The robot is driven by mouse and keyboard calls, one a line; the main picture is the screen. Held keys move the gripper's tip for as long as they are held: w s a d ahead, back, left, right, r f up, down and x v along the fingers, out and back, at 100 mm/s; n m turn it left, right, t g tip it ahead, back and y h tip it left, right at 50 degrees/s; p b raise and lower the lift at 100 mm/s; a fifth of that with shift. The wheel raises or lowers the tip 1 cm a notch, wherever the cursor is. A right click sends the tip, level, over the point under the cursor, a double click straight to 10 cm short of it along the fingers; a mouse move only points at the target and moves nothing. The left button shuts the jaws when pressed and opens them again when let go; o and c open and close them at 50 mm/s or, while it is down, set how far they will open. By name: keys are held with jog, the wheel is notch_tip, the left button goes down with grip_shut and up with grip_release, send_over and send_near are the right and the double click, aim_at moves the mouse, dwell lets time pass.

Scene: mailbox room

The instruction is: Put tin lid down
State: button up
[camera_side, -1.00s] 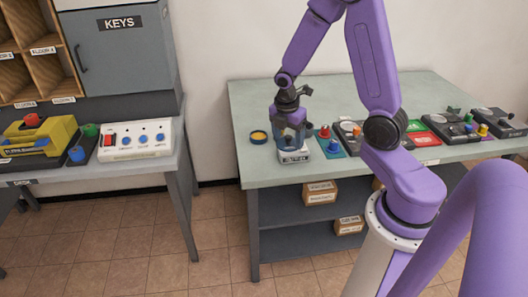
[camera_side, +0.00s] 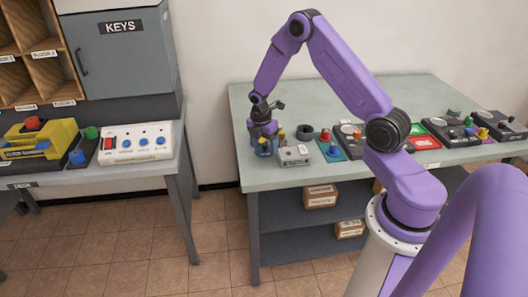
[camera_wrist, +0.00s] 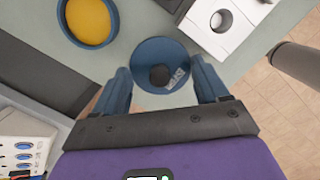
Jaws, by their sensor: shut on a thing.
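My gripper (camera_side: 263,138) is low over the left end of the grey-green table. In the wrist view, its blue fingers (camera_wrist: 162,88) are shut on a round blue tin lid (camera_wrist: 145,49), which has a dark centre knob and a small label. I cannot tell whether the lid touches the table. An open round blue tin with yellow inside (camera_wrist: 90,20) is apart from the lid, to its upper left in the wrist view. In the side view my gripper hides most of that area.
A light grey box with a round hole (camera_wrist: 220,20) stands close to the lid; it also shows in the side view (camera_side: 293,156). The table's edge and the floor are near. Several devices fill the table's right. A white button panel (camera_side: 136,143) is on the left desk.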

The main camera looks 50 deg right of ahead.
aim_at(263, 145)
jog(key=shift+w+f, duration=0.15)
jog(key=shift+f, duration=1.55)
jog(key=shift+f, duration=0.1)
jog(key=o, duration=0.7)
jog(key=shift+o, duration=0.2)
